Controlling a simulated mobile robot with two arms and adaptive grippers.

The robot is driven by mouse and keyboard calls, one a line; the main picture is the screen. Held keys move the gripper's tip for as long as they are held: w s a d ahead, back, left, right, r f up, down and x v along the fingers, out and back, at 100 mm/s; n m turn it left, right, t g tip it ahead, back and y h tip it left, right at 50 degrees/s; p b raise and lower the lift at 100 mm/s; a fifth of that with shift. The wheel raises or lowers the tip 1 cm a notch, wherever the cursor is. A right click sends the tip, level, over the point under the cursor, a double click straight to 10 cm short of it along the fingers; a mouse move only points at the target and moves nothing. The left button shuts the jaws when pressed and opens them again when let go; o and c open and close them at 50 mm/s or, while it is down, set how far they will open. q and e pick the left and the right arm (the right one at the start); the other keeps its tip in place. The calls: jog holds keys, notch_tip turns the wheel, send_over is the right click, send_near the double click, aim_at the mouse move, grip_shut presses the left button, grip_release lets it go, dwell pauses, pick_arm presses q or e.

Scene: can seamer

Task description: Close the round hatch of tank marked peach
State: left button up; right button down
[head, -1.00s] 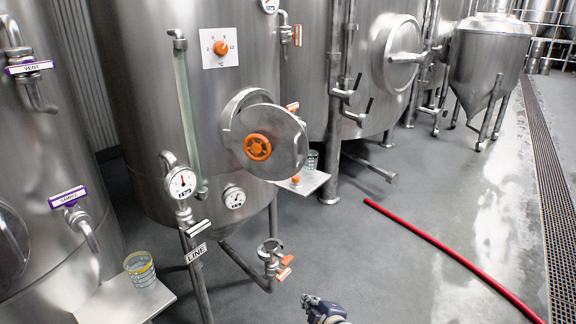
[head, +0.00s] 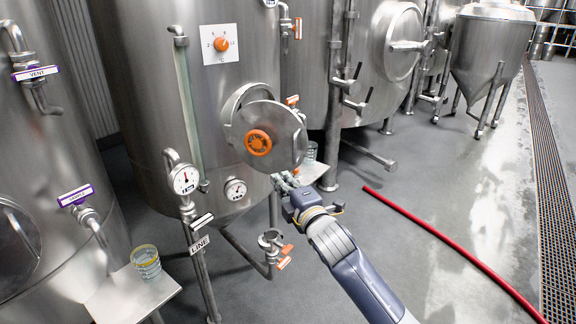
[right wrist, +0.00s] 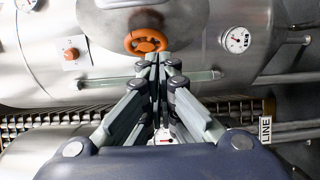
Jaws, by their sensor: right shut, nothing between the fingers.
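The round hatch door (head: 272,137) is a steel disc with an orange handwheel (head: 258,142) on the tank with the orange dial. The door stands ajar, its disc offset to the right of the round opening's rim (head: 236,104). No peach mark is readable on this tank. My right gripper (head: 281,181) is just below the door's lower edge; I cannot tell whether it touches. In the right wrist view the right gripper (right wrist: 154,58) is shut and empty, its tips pointing toward the orange handwheel (right wrist: 146,41). My left gripper is not in view.
A thermometer tube (head: 187,110), a gauge (head: 184,179) and a lower valve (head: 271,241) stick out from the tank. A glass (head: 146,261) stands at left. A red hose (head: 440,240) lies on open floor.

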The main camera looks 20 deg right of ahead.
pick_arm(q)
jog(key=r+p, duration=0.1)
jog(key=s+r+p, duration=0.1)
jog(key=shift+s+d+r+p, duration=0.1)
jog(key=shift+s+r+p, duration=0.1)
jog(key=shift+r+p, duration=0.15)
pick_arm(e)
jog(key=w+d, duration=0.3)
jog(key=w, duration=0.3)
jog(key=shift+a+f, duration=0.1)
jog(key=shift+w, duration=0.1)
